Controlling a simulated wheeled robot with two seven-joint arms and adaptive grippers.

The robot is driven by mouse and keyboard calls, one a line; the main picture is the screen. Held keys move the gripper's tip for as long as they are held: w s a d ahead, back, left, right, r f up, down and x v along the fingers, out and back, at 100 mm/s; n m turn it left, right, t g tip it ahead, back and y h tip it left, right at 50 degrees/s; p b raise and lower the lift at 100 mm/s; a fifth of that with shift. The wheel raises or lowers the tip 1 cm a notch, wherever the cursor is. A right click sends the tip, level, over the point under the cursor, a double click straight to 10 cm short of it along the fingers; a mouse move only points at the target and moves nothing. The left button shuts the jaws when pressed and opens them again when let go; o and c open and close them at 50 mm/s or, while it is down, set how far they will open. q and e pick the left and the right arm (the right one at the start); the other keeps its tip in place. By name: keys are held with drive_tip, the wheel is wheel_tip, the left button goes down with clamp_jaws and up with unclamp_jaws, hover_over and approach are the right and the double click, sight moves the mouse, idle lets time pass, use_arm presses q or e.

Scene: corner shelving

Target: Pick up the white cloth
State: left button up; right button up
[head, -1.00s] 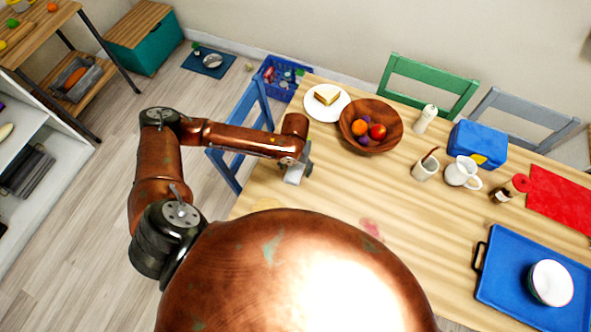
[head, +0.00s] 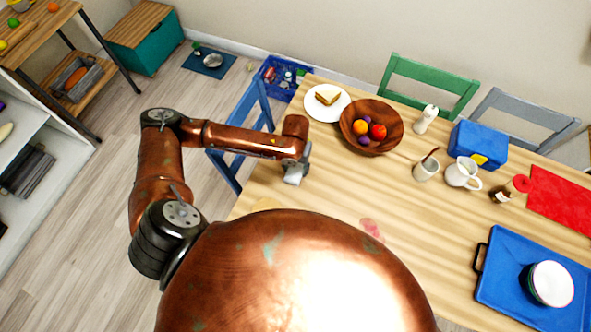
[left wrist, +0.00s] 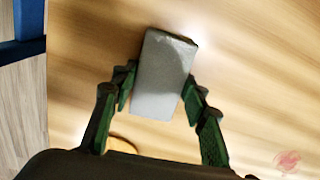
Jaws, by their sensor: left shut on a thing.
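The white cloth (head: 294,174) shows as a small pale folded block at the left end of the wooden table, just below my left gripper (head: 303,165). In the left wrist view the cloth (left wrist: 158,80) lies between the two green fingers of my left gripper (left wrist: 158,90), which is shut on it. The fingers touch its sides near its lower half, and its upper end sticks out beyond them. I cannot tell whether the cloth is clear of the tabletop. My right gripper is not in view.
A white plate with a sandwich (head: 327,96) and a wooden fruit bowl (head: 352,134) stand behind the cloth. A blue chair (head: 232,172) is by the table's left edge. A blue tray (head: 500,283) lies at the right. The table's middle is mostly clear, with a pinkish patch (head: 371,228).

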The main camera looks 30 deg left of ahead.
sight(296, 169)
use_arm(q)
drive_tip(key=shift+r, duration=0.5)
wheel_tip(296, 169, up, 3)
drive_tip(key=shift+f+p, duration=0.2)
drive_tip(key=shift+p, duration=0.2)
drive_tip(key=s+d+r+p, duration=0.1)
drive_tip(key=s+d+r, duration=0.7)
drive_tip(key=d, duration=0.3)
drive_tip(key=shift+s+r+p, duration=0.35)
drive_tip(key=shift+r+p, duration=0.05)
drive_tip(key=shift+r, duration=0.3)
